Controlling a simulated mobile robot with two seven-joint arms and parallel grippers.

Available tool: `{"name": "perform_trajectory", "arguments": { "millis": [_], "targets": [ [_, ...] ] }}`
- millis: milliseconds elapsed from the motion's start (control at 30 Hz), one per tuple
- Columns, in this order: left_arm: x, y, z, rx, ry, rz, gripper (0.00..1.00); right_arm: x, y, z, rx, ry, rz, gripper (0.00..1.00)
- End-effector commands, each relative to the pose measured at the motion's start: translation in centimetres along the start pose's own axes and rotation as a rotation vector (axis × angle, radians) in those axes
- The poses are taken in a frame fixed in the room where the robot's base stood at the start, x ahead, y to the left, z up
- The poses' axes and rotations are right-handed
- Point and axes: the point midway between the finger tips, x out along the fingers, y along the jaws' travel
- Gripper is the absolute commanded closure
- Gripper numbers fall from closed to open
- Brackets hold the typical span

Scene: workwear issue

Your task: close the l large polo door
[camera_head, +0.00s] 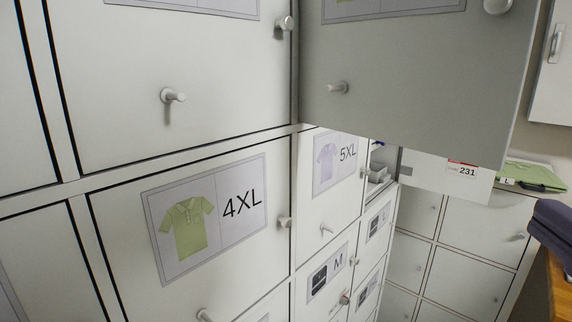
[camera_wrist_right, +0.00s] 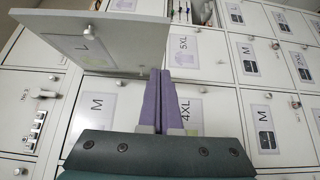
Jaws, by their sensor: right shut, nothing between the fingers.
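The L polo door (camera_head: 420,75) stands open, swung out across the upper right of the head view; its label is cut off by the top edge. In the right wrist view the door (camera_wrist_right: 135,38) is at the upper left, with a label reading L. My left gripper is not in view.
Closed lockers surround the door, including 4XL (camera_head: 215,215) and 5XL (camera_head: 335,170), with protruding knobs (camera_head: 172,97). A green folded garment (camera_head: 535,175) tagged L lies on lower lockers at right. A brown wooden edge (camera_head: 558,285) is at the lower right.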

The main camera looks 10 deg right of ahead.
Motion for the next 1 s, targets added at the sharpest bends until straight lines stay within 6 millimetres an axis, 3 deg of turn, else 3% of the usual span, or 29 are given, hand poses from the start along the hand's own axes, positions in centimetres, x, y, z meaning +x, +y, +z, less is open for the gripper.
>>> {"name": "perform_trajectory", "arguments": {
  "millis": [267, 433, 700, 1000],
  "targets": [
    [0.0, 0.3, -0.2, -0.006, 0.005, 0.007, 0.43, 2.0, 0.1, 0.0, 0.004, 0.002, 0.003, 1.00],
    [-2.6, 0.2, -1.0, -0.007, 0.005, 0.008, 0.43, 5.0, 0.9, -0.1, 0.000, 0.002, 0.002, 1.00],
    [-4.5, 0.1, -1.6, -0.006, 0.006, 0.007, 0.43, 10.0, 0.5, 0.0, 0.001, 0.002, 0.001, 1.00],
    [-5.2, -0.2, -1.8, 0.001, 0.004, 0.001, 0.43, 12.3, 0.1, 2.6, 0.000, 0.001, -0.001, 1.00]
  ]
}}
